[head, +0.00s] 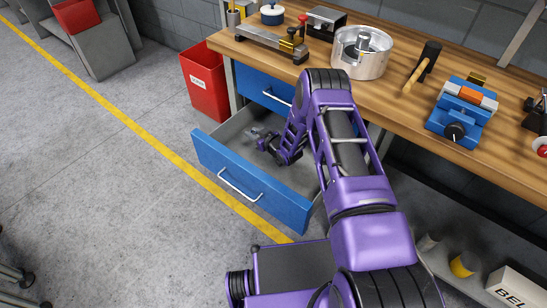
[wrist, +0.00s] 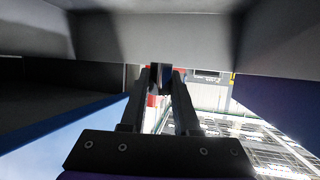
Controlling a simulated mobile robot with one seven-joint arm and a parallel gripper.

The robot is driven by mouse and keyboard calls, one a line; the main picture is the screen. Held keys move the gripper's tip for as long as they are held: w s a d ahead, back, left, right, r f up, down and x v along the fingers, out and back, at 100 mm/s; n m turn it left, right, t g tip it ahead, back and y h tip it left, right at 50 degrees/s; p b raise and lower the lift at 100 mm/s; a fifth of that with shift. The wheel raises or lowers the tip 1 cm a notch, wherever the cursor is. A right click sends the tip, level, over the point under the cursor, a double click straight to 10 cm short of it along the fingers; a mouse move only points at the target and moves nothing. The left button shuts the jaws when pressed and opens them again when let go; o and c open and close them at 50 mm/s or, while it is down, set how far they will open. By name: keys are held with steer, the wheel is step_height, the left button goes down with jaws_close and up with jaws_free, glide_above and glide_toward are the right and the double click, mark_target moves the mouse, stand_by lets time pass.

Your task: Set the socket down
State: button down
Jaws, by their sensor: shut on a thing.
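My gripper (head: 265,141) is low inside the open blue drawer (head: 247,186), towards its left side. In the wrist view the two fingers (wrist: 161,80) close on a small dark piece, the socket (wrist: 161,72), at their tips. In the head view the socket is too small to tell apart from the fingertips and the grey shapes beside them. I cannot tell whether it touches the drawer floor.
The wooden workbench (head: 400,105) runs above the drawer and carries a metal pot (head: 361,62), a mallet (head: 421,68) and a blue vise (head: 458,112). A red bin (head: 205,84) stands left of the drawer.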

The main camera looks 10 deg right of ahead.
step_height(320, 180, down, 9)
steer(key=shift+r+b, duration=0.1)
steer(key=shift+b, duration=0.65)
steer(key=shift+f, duration=0.35)
